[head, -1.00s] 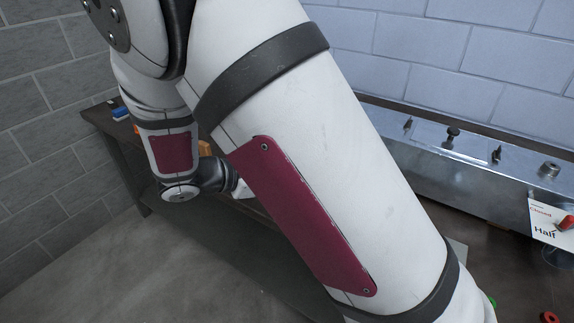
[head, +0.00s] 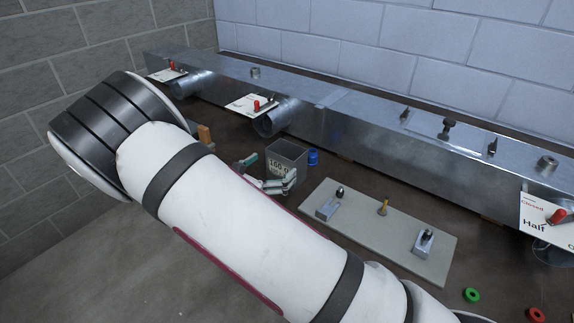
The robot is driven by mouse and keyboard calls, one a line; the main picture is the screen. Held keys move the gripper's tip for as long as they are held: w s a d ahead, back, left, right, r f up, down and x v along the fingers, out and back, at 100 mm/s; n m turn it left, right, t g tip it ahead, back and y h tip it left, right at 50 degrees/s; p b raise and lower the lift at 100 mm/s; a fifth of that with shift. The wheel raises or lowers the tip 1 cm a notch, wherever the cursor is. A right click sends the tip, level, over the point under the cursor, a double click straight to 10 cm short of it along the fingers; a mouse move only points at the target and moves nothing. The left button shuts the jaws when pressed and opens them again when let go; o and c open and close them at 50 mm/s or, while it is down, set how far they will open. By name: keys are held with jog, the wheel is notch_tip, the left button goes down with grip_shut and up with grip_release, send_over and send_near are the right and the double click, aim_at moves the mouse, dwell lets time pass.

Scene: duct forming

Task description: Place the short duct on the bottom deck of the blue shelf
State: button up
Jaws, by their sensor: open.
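An upright, open-topped grey square metal piece (head: 287,153) with "160.0" on its front stands on the workbench in the head view. It looks like a short duct, but I cannot be sure. My gripper (head: 264,175), with pale green fingers, is open just in front and to the left of it. One finger overlaps its lower front in the picture; I cannot tell whether they touch. My arm hides part of the gripper and bench. No blue shelf is in view.
A long metal duct (head: 345,128) with side pipes and cards runs along the back wall. A blue cylinder (head: 313,157) is right of the grey piece. A pale board (head: 378,230) with clamps lies nearer. Green (head: 471,295) and red (head: 537,314) rings lie at lower right.

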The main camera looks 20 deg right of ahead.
aim_at(293, 147)
jog(key=shift+w+x, duration=0.2)
jog(key=shift+x, duration=3.25)
jog(key=shift+a+r, duration=0.1)
jog(key=shift+a, duration=0.05)
jog(key=c, duration=1.2)
jog(key=shift+c, duration=0.5)
jog(key=shift+r, duration=0.15)
